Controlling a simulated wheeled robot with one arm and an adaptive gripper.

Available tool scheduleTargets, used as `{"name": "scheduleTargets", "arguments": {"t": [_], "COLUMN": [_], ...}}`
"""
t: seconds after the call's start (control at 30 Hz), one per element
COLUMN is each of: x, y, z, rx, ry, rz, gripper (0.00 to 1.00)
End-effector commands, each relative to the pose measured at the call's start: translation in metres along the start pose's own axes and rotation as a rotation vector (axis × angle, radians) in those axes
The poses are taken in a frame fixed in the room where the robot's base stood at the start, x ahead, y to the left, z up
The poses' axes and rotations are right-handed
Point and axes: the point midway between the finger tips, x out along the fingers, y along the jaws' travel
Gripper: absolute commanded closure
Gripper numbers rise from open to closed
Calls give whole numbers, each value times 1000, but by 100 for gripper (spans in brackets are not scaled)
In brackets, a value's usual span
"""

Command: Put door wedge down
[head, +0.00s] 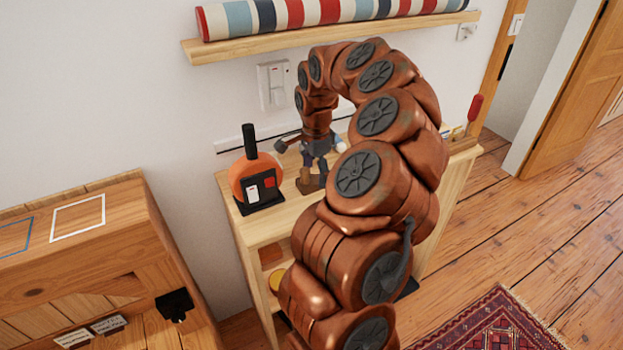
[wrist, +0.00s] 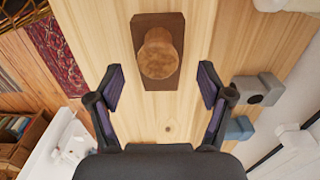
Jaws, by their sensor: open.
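The door wedge, seemingly the dark brown wooden piece with a round knob (wrist: 158,52), lies on the pale wooden top of a shelf unit (wrist: 170,110). In the head view the brown piece (head: 308,184) is small and partly hidden by my gripper. My gripper (head: 318,165) points down at the shelf top. In the wrist view its two fingers (wrist: 160,88) are spread wide with nothing between them, and the knob sits just beyond the fingertips. The piece appears to rest on the top, apart from both fingers.
An orange round object with a black handle (head: 257,178) stands left of my gripper. Grey blocks (wrist: 258,90) lie to the right in the wrist view. A red-handled tool (head: 474,108) is at the unit's far end. A wall shelf (head: 330,37) bears a striped roll above.

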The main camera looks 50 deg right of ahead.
Motion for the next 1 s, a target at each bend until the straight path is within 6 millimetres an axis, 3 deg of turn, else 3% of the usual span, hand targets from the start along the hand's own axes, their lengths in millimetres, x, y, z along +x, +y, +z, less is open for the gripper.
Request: {"name": "scheduleTargets", "arguments": {"t": [0.2, 0.47, 1.0], "x": [19, 20, 20], "y": [0, 0, 1], "z": [-2, -3, -2], "rx": [5, 5, 5], "ry": [-1, 0, 0], "rz": [0, -1, 0], "gripper": [21, 22, 78]}}
